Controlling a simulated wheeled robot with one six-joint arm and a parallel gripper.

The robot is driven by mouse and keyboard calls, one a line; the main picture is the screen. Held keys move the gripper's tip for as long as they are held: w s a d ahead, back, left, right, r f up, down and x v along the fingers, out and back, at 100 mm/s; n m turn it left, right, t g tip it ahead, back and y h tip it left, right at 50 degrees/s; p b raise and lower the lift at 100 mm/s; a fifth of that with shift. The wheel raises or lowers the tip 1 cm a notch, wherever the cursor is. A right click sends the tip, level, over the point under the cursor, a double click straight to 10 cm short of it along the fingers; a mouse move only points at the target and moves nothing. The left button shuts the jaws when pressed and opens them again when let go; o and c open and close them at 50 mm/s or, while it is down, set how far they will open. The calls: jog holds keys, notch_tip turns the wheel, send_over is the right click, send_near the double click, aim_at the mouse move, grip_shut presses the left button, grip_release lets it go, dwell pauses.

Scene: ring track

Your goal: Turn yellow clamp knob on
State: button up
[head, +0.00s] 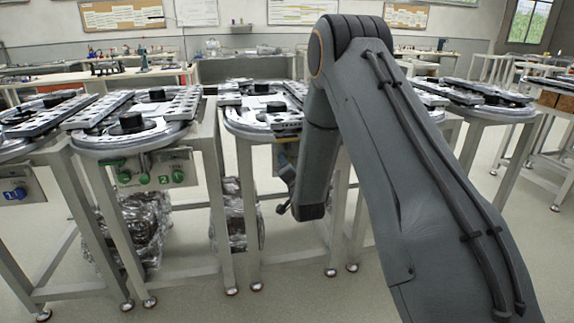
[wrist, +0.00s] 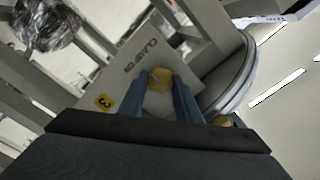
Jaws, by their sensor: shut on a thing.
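The yellow clamp knob (wrist: 159,76) shows in the wrist view on a pale panel (wrist: 125,68), beside lettering and a yellow label with the number 3. The two blue fingers of my gripper (wrist: 160,84) stand on either side of the knob and are shut on it. A pale rounded part shows between the fingers below the yellow. Any pointer mark on the knob is too small to tell. In the head view my arm hides the knob and most of the panel under the middle ring station (head: 262,125).
A round station edge (wrist: 230,90) is close to the right of the fingers in the wrist view. Frame legs stand around the panel. A foil-wrapped bundle (wrist: 48,22) shows at the upper left. The left station has a panel with green knobs (head: 150,178).

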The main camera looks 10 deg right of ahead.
jog(key=o, duration=1.1)
jog(key=shift+c, duration=0.2)
jog(key=s, duration=0.8)
